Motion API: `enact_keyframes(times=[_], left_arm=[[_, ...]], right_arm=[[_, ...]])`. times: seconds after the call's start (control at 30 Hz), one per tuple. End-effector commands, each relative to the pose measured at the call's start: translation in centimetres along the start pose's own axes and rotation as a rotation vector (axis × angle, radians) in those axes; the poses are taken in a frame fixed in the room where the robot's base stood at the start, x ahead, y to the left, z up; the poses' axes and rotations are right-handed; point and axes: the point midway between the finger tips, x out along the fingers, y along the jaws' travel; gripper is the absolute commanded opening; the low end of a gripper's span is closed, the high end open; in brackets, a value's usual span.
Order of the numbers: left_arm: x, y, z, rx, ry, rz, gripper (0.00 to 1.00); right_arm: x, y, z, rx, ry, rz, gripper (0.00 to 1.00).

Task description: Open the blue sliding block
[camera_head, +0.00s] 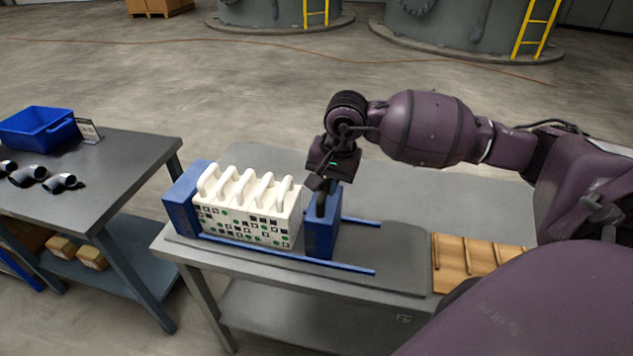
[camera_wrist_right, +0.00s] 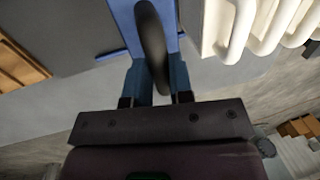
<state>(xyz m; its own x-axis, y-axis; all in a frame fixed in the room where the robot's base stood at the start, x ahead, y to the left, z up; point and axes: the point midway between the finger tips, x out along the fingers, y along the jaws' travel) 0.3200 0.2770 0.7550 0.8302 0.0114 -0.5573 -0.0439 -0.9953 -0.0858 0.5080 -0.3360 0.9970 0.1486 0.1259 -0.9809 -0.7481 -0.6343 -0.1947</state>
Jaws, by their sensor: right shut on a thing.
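The blue sliding block (camera_head: 321,232) stands upright on the blue rails (camera_head: 290,257) of the press, close to the right end of the row of white filter plates (camera_head: 250,225). My right gripper (camera_head: 323,193) is above the block and shut on its black handle. In the right wrist view the dark handle (camera_wrist_right: 150,35) runs between the two fingers of the gripper (camera_wrist_right: 156,78), with the blue block (camera_wrist_right: 172,18) behind it. A narrow gap shows there between the block and the white plates (camera_wrist_right: 235,25). A fixed blue end block (camera_head: 181,208) stands at the left end. My left gripper is out of view.
The rails run on to the right of the block with clear room over the grey table (camera_head: 385,285). A slatted wooden rack (camera_head: 470,258) lies at the table's right. Another table (camera_head: 110,160) at left holds a blue bin (camera_head: 38,127) and pipe fittings.

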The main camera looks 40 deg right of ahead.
Motion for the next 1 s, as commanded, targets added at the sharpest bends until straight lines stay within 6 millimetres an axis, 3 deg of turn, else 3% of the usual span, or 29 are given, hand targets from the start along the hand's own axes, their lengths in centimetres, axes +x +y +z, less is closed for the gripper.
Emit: enact_keyframes(times=[0.43, 0.6, 0.93, 0.97, 1.0], left_arm=[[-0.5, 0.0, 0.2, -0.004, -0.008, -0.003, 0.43], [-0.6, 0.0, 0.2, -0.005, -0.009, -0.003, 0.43], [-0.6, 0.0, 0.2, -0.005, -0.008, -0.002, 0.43], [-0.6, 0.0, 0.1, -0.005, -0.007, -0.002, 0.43], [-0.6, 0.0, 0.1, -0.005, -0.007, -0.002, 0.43]], right_arm=[[-1.3, 6.9, -0.1, 0.004, 0.002, 0.006, 0.00], [-1.6, 7.8, 0.0, 0.002, 0.001, 0.004, 0.00], [-1.6, 7.9, 0.0, 0.000, 0.000, 0.001, 0.00], [-1.6, 7.9, 0.0, 0.000, 0.000, 0.001, 0.26], [-1.6, 7.9, 0.0, 0.000, 0.000, 0.001, 0.32]])
